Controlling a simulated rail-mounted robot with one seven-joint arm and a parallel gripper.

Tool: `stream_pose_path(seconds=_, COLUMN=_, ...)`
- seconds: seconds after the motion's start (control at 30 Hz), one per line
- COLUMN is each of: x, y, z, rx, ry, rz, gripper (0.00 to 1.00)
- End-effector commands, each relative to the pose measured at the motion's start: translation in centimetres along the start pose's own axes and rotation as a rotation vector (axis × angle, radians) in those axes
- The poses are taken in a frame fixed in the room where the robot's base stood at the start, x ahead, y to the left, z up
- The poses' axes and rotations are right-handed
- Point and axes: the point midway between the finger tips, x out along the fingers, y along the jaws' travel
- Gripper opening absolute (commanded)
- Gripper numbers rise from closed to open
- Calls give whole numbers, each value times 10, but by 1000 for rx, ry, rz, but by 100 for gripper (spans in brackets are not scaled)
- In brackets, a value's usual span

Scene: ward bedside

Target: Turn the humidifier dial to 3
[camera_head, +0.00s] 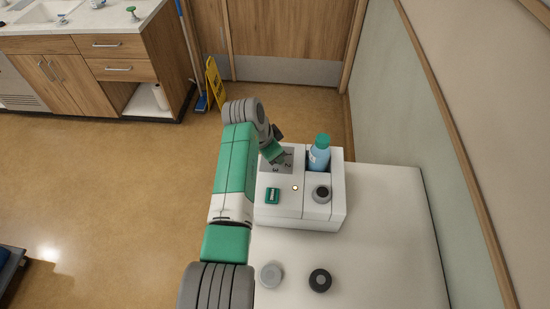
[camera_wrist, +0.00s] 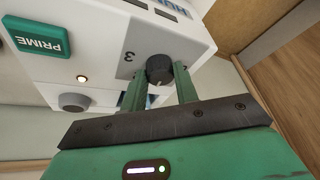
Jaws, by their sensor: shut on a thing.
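The humidifier (camera_head: 318,222) is a white box on the white bedside surface. Its dark round dial (camera_wrist: 159,68) is in the upper middle of the wrist view, between the two green fingers of my gripper (camera_wrist: 160,84). My gripper is shut on the dial, one finger on each side. A printed "3" (camera_wrist: 128,56) shows to the left of the dial in the wrist view. In the head view my gripper (camera_head: 274,150) is over the grey scale plate (camera_head: 270,167) and hides the dial. I cannot tell for sure which number the dial points to.
A green PRIME button (camera_wrist: 38,40), a small lit lamp (camera_wrist: 82,78) and a grey knob (camera_head: 321,193) are on the same unit. A blue bottle with a green cap (camera_head: 320,153) stands in it. A grey disc (camera_head: 271,274) and a black one (camera_head: 320,280) lie in front.

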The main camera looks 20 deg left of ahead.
Motion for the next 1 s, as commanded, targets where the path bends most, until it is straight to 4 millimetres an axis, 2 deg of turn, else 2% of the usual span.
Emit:
stream_pose_path(seconds=0.03, x=7, y=-1, z=3, rx=39, ry=3, rz=15, gripper=7)
stream_pose_path(seconds=0.4, x=10, y=-4, z=4, rx=340, ry=17, rz=138, gripper=7)
stream_pose_path(seconds=1.0, x=3, y=-4, z=1, rx=505, ry=25, rz=209, gripper=7)
